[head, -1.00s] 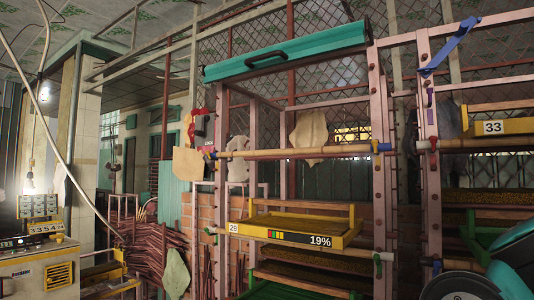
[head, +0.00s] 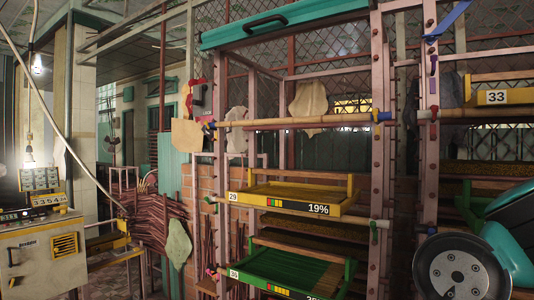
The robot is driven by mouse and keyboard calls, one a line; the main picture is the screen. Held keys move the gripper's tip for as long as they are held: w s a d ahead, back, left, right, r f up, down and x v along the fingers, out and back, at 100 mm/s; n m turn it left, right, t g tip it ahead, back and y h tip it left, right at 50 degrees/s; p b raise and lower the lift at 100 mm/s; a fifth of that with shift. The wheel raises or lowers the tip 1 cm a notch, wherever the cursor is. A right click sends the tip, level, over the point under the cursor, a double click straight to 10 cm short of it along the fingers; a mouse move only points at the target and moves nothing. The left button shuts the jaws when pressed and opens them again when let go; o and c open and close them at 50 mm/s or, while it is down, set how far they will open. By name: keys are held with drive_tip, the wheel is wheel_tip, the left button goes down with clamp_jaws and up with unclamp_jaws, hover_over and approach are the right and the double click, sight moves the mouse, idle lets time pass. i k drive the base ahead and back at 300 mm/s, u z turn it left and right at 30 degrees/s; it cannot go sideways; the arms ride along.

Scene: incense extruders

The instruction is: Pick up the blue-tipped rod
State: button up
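A long tan bamboo rod (head: 300,122) lies level across the front of the pink rack, in its upper half. Its right end at the rack's right post has a blue tip (head: 382,116), with a purple piece beside it. Its left end is by the left post, near a red and black fitting. A blue piece (head: 447,22) is also on the right-hand rack, high up. My gripper is not in view. A teal and black part of my arm with a round grey disc (head: 461,272) shows at lower right, apart from the rod in the picture.
A teal bar (head: 290,24) crosses above. A control machine (head: 45,250) stands at left, beside bundled sticks (head: 160,222).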

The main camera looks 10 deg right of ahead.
sight(384, 116)
drive_tip(key=u, duration=1.8)
drive_tip(key=i, duration=2.2)
drive_tip(key=z, duration=3.15)
